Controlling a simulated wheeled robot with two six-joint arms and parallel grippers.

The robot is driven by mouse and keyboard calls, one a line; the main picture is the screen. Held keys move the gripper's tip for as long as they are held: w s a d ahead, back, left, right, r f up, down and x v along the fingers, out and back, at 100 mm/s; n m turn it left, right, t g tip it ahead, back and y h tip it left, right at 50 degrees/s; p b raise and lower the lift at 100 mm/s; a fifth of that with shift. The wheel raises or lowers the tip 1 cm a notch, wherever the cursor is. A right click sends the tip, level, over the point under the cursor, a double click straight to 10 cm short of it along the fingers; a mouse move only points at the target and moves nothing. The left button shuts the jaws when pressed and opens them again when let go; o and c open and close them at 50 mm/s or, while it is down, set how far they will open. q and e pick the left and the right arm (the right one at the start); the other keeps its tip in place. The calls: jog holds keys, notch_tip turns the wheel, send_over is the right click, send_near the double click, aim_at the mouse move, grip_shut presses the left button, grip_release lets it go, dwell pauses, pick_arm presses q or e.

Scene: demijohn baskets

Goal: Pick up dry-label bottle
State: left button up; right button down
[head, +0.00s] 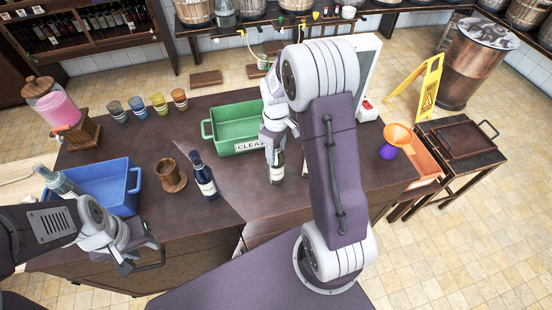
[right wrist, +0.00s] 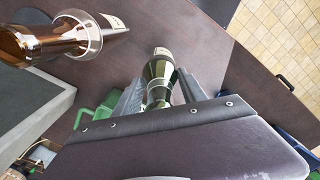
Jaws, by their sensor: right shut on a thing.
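A dark green bottle (head: 277,172) with a pale label is at the middle of the table in the head view; I cannot read the label surely. My right gripper (head: 272,140) is shut on its neck from above. The right wrist view shows the bottle (right wrist: 158,72) between the two fingers. I cannot tell whether its base touches the table. A dark blue bottle (head: 204,180) with a white label stands upright to its left, apart from it. My left gripper (head: 148,250) is open and empty at the table's front left.
A green bin (head: 222,132) with a partly hidden label stands behind the bottles. A blue bin (head: 122,187) and a wooden mug (head: 171,176) are to the left. Several coloured cups (head: 158,103) are behind. An orange funnel (head: 398,135) is at right.

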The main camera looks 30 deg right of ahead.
jog(key=shift+r, duration=0.5)
notch_tip(320, 180, up, 3)
jog(key=shift+w+b, duration=0.1)
jog(key=shift+b, duration=0.3)
jog(key=s+a+r+b, duration=0.2)
jog(key=s+r, duration=0.5)
jog(key=s, duration=0.4)
jog(key=shift+s+a, duration=0.25)
jog(key=shift+a, duration=0.25)
